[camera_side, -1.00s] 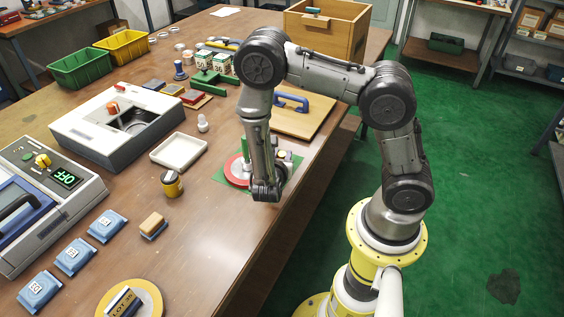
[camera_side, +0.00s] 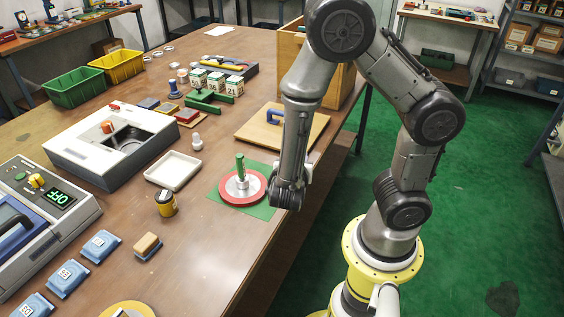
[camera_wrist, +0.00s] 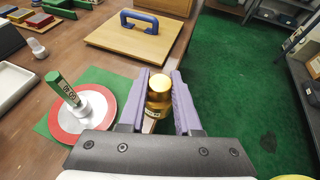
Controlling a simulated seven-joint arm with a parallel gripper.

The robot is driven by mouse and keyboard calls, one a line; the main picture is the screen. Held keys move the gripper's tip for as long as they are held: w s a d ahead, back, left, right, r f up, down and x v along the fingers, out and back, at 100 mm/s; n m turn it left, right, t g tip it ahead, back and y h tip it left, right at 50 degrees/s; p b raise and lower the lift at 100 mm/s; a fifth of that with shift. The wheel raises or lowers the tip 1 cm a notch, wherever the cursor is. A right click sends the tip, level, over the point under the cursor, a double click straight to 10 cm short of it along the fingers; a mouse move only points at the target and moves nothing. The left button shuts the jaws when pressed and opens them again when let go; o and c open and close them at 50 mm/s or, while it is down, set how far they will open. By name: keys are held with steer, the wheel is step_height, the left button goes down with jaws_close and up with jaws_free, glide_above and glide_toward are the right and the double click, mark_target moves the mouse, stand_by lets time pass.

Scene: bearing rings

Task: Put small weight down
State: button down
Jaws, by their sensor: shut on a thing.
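The small weight (camera_wrist: 158,98) is a brass, knobbed cylinder with a pale label. In the wrist view it sits upright between the two purple fingers of my gripper (camera_wrist: 159,78), which is shut on it. It is held near the table's right edge, to the right of a red-rimmed disc (camera_wrist: 72,137). The weight is hidden behind my arm in the side view. The disc has a silver hub and a green upright handle (camera_side: 240,167). It lies on a green mat (camera_side: 262,210), apart from my gripper.
A wooden board (camera_side: 255,130) with a blue handle lies behind the mat. A wooden box (camera_side: 290,50) is at the back. Brown tabletop in front of the mat is clear.

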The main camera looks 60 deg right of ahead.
steer(key=s+a+r, duration=0.2)
steer(key=s+r, duration=0.1)
steer(key=s, duration=0.3)
steer(key=shift+a, duration=0.2)
steer(key=w+a+n+t+y, duration=0.6)
steer(key=w+a, duration=0.5)
steer(key=w, duration=0.4)
steer(key=w+a+n+t+y, duration=0.3)
steer(key=w+a+n+y, duration=0.4)
steer(key=w+a, duration=0.65)
steer(key=shift+h, duration=0.7)
steer(key=x, duration=0.6)
steer(key=f+x, duration=0.1)
steer(key=x, duration=0.5)
steer(key=a+x, duration=0.1)
steer(key=x, duration=0.5)
steer(key=shift+a+f, duration=0.1)
steer(key=shift+f, duration=0.45)
steer(key=shift+w+f, duration=0.15)
steer(key=shift+f, duration=1.5)
